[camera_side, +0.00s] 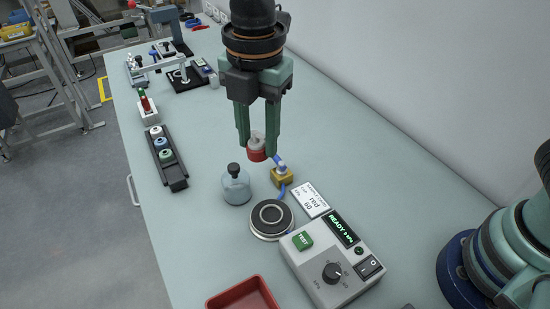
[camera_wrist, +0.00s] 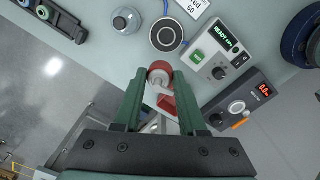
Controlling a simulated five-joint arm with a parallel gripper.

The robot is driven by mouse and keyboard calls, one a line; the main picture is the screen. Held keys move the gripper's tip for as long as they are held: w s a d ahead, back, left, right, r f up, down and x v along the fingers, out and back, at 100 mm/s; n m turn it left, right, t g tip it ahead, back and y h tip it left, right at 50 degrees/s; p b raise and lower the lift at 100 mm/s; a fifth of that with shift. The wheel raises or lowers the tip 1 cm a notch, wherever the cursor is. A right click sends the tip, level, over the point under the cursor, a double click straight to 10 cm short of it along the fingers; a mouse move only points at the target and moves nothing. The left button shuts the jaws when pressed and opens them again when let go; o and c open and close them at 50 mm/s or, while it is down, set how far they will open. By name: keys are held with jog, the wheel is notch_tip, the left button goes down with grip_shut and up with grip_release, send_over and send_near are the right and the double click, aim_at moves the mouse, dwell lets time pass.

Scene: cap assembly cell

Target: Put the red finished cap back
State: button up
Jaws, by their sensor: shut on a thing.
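The red cap (camera_side: 257,153), with a whitish upper part, is between the fingertips of my gripper (camera_side: 257,146). My gripper is shut on it and holds it upright above the table. In the wrist view the red cap (camera_wrist: 160,68) sits between the green fingers (camera_wrist: 161,82). A dark rack (camera_side: 177,180) at the left of the side view holds a white cap (camera_side: 156,132), a blue cap (camera_side: 161,143) and a green cap (camera_side: 166,155) in a row. The rack's near end is bare. In the wrist view only part of the rack shows, at the top left.
A yellow block (camera_side: 282,178) with a blue hose, a grey bottle (camera_side: 236,186) and a round black pad (camera_side: 271,219) stand near my gripper. A test box (camera_side: 331,268) reads READY; a card (camera_side: 311,199) says red 60. A red tray (camera_side: 243,294) lies at the front.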

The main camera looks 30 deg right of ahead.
jog(key=shift+t+y, duration=0.3)
jog(key=shift+y, duration=0.1)
jog(key=shift+s+a+f, duration=0.3)
jog(key=shift+a+f, duration=1.5)
jog(key=shift+f, duration=1.35)
jog(key=shift+s+a+f, duration=0.35)
jog(key=shift+a+f, duration=1.45)
jog(key=shift+f, duration=1.35)
jog(key=shift+s+a+f, duration=0.3)
jog(key=shift+a+f, duration=1.5)
jog(key=shift+f, duration=1.35)
jog(key=shift+f, duration=0.35)
jog(key=shift+w+f, duration=0.1)
jog(key=shift+f, duration=0.15)
jog(key=shift+f, duration=0.1)
jog(key=o, duration=0.9)
jog(key=shift+o, duration=0.2)
notch_tip(320, 180, up, 7)
